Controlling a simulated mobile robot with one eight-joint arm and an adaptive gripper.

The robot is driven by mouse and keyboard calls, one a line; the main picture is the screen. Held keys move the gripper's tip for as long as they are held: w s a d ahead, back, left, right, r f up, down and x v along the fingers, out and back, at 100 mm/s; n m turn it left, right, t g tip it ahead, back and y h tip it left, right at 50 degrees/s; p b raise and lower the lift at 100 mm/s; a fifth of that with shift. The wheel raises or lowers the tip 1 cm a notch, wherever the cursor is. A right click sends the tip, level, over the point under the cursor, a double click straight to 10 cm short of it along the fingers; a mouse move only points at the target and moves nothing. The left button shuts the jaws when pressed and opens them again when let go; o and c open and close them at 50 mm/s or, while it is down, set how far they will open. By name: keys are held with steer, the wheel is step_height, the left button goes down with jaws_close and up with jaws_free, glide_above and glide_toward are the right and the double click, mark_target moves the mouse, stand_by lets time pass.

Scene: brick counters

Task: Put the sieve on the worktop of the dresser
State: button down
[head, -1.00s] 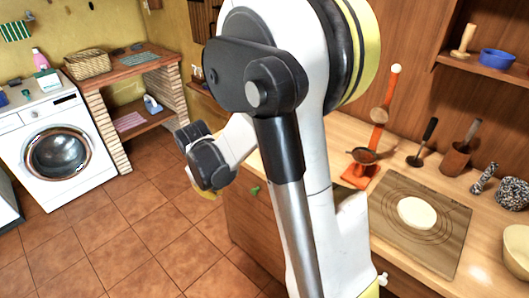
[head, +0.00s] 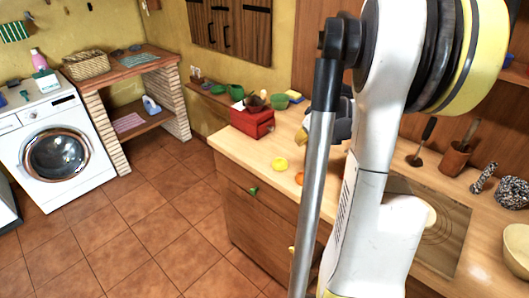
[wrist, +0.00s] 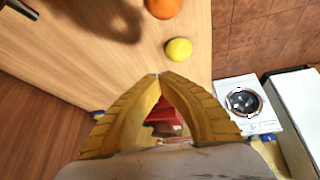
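I cannot clearly pick out the sieve in these frames. A small dark brown round item (head: 255,103) sits in or on the red box (head: 265,127) at the counter's far end, but I cannot tell what it is. The wooden cabinet, likely the dresser, has a pale worktop (head: 237,148). My gripper (wrist: 158,76) has its yellow fingertips together above this worktop, with nothing visible held. In the head view my gripper is mostly hidden behind my arm. The red box (wrist: 166,115) also shows between the fingers in the wrist view.
A lemon (head: 280,164) and an orange (head: 299,178) lie near the worktop's front edge. To the right are a wooden board (head: 452,232), a dark ladle (head: 423,142) and a bowl (head: 517,250). A washing machine (head: 57,152) stands far left.

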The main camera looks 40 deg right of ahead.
steer(key=shift+a, duration=0.15)
stand_by(0.5)
steer(key=a+r, duration=0.4)
steer(key=a, duration=1.2)
steer(key=s+a+r, duration=0.1)
steer(key=a+r, duration=0.3)
steer(key=a, duration=1.2)
steer(key=shift+s+a+r+n+t+y, duration=0.2)
steer(key=shift+s+n+t+y, duration=0.1)
steer(key=shift+y, duration=0.1)
steer(key=c, duration=2.1)
jaws_free()
steer(key=shift+t+y, duration=0.3)
steer(key=s+a, duration=0.2)
steer(key=a, duration=0.1)
steer(key=s+a, duration=0.2)
steer(key=s+a+f, duration=0.1)
steer(key=s+a, duration=0.1)
steer(key=a, duration=0.1)
steer(key=shift+s+a, duration=0.1)
steer(key=shift+a, duration=0.25)
steer(key=shift+c, duration=0.2)
steer(key=shift+o, duration=0.5)
steer(key=shift+s+a, duration=0.15)
steer(key=shift+a, duration=0.1)
steer(key=shift+f, duration=0.1)
